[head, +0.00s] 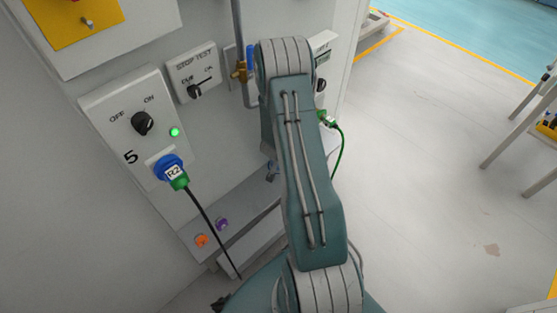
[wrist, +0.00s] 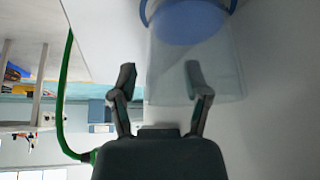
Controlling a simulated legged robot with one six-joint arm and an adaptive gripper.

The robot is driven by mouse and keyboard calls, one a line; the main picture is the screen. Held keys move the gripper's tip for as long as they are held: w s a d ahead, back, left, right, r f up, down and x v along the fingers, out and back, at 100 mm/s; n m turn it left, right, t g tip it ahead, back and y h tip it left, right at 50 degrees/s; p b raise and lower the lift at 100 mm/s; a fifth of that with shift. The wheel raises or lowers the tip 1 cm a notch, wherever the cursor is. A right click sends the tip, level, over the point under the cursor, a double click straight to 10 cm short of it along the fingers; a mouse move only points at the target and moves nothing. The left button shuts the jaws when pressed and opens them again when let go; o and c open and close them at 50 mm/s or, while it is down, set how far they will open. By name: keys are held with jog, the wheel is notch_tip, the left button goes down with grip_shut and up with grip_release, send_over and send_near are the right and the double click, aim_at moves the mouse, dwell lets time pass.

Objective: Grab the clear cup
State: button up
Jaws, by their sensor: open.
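The clear cup (wrist: 222,75) is large in the upper middle of the wrist view, see-through with a blue round part at its top end. My gripper (wrist: 160,76) is open, its two fingers spread and pointing toward the cup. The right finger overlaps the cup's clear wall in the picture; the left finger lies just left of its edge. I cannot tell whether either finger touches it. Nothing is held. In the head view my arm covers the middle, and I cannot make out the cup there.
In the head view, a panel (head: 103,115) has a knob, a green light and a blue plug (head: 168,166) with a black cable. Orange (head: 201,240) and purple (head: 222,223) pieces sit on a ledge. A green cable (wrist: 59,100) hangs left of my gripper.

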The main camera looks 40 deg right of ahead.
grip_shut()
jog(key=shift+w+d+r, duration=0.1)
jog(key=shift+r, duration=0.1)
dwell(0.6)
jog(key=shift+r, duration=0.1)
